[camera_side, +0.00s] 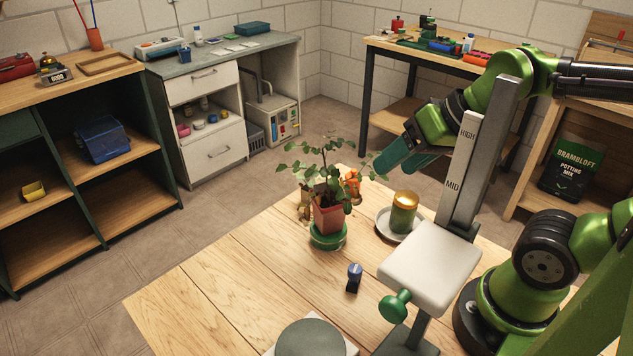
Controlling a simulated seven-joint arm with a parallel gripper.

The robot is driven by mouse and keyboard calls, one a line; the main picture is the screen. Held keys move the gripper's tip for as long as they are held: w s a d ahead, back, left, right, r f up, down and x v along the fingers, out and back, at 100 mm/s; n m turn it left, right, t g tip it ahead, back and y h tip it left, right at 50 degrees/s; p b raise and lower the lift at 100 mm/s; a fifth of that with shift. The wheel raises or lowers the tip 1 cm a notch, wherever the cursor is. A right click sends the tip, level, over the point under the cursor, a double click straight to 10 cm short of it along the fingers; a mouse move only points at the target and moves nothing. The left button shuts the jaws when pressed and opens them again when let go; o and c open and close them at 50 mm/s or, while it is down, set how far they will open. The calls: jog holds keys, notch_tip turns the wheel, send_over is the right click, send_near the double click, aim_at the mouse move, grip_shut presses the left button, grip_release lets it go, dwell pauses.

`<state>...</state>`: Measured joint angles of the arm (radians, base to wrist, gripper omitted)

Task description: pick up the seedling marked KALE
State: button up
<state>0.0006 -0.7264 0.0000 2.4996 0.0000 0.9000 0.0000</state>
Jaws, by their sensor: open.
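A leafy seedling (318,172) grows in a terracotta-red pot (328,217) on a green saucer (328,240) on the wooden table. I see no KALE mark on it, and no other seedling can be made out. My gripper (397,162) is green and open, with nothing seen between its fingers. It hangs in the air to the right of the seedling, near the jar and the upright post, apart from the pot in the picture.
A gold-lidded green jar (404,212) stands on a pale plate (383,222). Right of it is a post marked HIGH and MID with a white platform (430,272) and green knob (395,306). A blue-topped item (354,277) lies in front. An orange figure (352,183) stands behind the pot.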

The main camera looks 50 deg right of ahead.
jog(key=w+d+f+n+g, duration=0.15)
jog(key=w+g, duration=0.25)
jog(key=w, duration=0.7)
jog(key=n+g+h, duration=0.2)
jog(key=n+g, duration=0.1)
jog(key=n, duration=0.1)
send_over(308, 187)
notch_tip(308, 187, down, 5)
jog(key=f, duration=1.1)
jog(key=shift+s+a+f, duration=0.1)
jog(key=shift+s+a, duration=0.05)
jog(key=shift+a, duration=0.1)
jog(key=shift+d+f, duration=0.2)
jog(key=shift+f, duration=2.45)
jog(key=shift+c, duration=0.4)
jog(key=c, duration=0.9)
